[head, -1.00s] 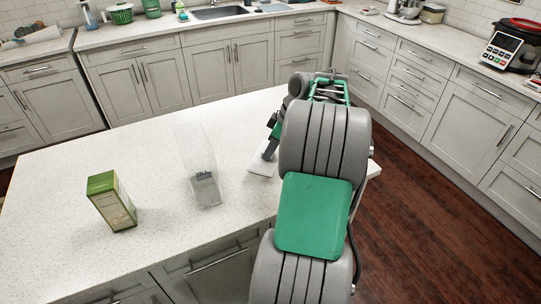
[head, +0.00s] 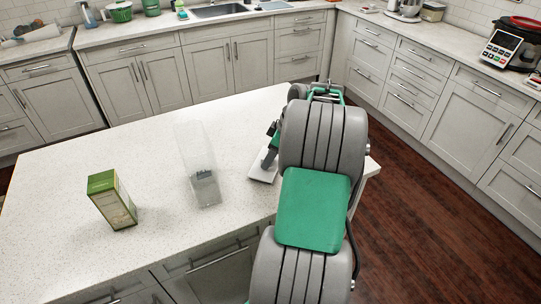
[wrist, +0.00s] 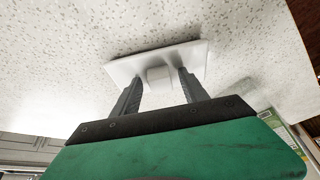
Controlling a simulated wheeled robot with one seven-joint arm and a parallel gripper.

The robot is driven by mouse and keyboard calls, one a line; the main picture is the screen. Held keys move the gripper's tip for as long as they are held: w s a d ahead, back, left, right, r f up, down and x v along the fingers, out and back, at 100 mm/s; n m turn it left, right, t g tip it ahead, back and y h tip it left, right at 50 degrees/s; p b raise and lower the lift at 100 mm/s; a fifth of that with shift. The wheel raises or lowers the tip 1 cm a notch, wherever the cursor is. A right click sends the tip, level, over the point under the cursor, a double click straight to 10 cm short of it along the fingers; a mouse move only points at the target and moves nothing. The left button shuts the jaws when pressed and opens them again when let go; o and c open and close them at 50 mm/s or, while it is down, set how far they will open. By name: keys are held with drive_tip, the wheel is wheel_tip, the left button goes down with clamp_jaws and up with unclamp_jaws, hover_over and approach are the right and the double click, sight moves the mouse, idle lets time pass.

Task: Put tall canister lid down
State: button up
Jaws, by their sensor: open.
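The canister lid (wrist: 165,62) is a flat white square with a small block-shaped knob in its middle. It lies on the pale speckled counter in the wrist view. In the head view the lid (head: 262,168) is partly hidden by my arm. My gripper (wrist: 158,80) is open, with its two dark fingers on either side of the knob and a gap to each.
A green box (head: 112,200) stands at the left of the island counter (head: 90,165). The counter between the box and the canister is free. My arm covers the right end of the island. A sink (head: 218,10) and other items line the far counter.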

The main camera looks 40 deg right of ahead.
drive_tip(key=p+v, duration=0.1)
drive_tip(key=v, duration=1.1)
drive_tip(key=shift+r, duration=0.15)
